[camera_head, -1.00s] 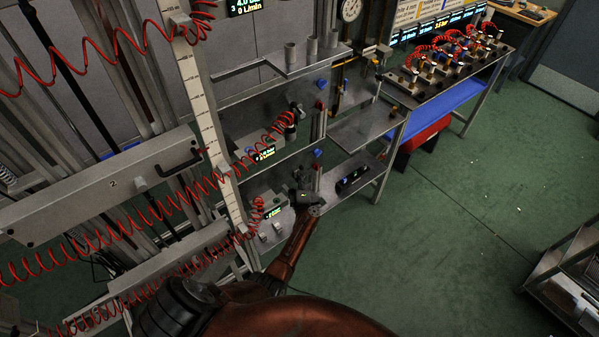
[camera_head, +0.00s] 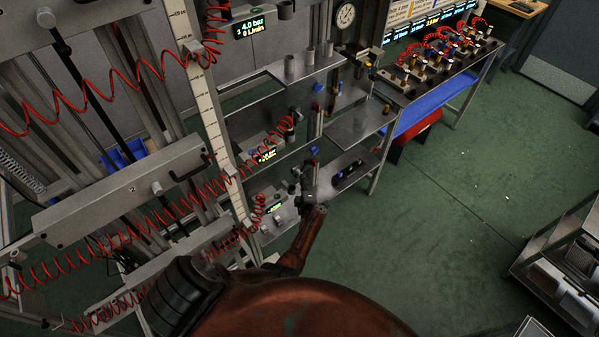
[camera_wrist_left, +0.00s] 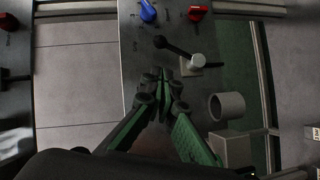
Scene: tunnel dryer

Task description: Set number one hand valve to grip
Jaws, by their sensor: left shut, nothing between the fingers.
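My left gripper (camera_head: 308,184) is at the lowest level of the steel rack in the head view, beside a grey box with a lit display (camera_head: 273,209). In the left wrist view the gripper's green-sided fingers (camera_wrist_left: 166,86) are together with nothing between them. Just beyond the fingertips, a black lever (camera_wrist_left: 173,47) with a pale cylindrical part (camera_wrist_left: 192,61) sits on a grey panel (camera_wrist_left: 140,62). It looks like a hand valve; I cannot read a number on it. Contact with the lever is not clear. My right gripper is not in view.
In the wrist view, a blue knob (camera_wrist_left: 148,11) and a red knob (camera_wrist_left: 197,13) sit above the lever, and a grey ring (camera_wrist_left: 227,106) is at right. Red coiled hoses (camera_head: 160,215) cross the left. Open green floor (camera_head: 450,220) lies right of the rack.

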